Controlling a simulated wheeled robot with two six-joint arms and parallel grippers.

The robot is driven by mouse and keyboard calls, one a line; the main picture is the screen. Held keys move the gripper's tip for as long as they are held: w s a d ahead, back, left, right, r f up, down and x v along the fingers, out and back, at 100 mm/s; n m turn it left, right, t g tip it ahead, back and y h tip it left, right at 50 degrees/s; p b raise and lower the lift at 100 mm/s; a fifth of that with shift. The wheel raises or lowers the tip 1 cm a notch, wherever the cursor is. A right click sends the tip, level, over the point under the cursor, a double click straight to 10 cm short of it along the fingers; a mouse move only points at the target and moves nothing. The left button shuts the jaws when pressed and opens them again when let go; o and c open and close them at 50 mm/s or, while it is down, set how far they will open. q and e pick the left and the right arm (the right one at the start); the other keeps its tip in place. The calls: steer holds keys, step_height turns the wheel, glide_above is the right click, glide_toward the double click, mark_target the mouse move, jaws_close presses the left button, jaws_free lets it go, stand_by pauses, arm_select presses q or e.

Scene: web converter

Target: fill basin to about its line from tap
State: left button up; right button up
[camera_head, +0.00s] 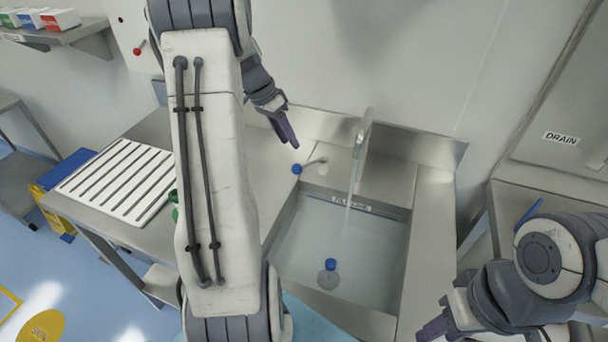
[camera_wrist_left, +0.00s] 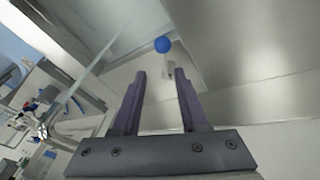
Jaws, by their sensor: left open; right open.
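The steel basin (camera_head: 398,262) holds bluish water, and a label (camera_head: 352,204), probably the fill line, shows on its back wall. The exact water level against it is hard to tell. The tap (camera_head: 362,134) stands behind the basin, with a thin stream (camera_head: 350,190) falling from it. A lever with a blue knob (camera_head: 297,169) sticks out left of the tap. My left gripper (camera_head: 287,137) is open and empty, above the knob; in the left wrist view the knob (camera_wrist_left: 162,45) lies beyond the fingertips (camera_wrist_left: 160,72). My right gripper (camera_head: 432,330) is open at the lower right, apart from the basin.
A blue-capped clear bottle (camera_head: 328,272) is in the basin. A white ribbed drainboard (camera_head: 120,178) lies left, with a green item (camera_head: 174,205) partly behind my arm. A panel marked DRAIN (camera_head: 560,138) is at right. The back ledge is mostly clear.

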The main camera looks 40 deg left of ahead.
arm_select(q)
steer(key=shift+t, duration=0.7)
steer(key=x, duration=0.3)
steer(key=p+x, duration=0.1)
steer(key=x, duration=0.2)
steer(key=s+x, duration=0.1)
steer(key=x, duration=0.3)
steer(key=shift+s+a+f+p, duration=0.1)
steer(key=shift+a+f+p, duration=0.2)
steer(key=shift+f+p, duration=0.05)
jaws_close()
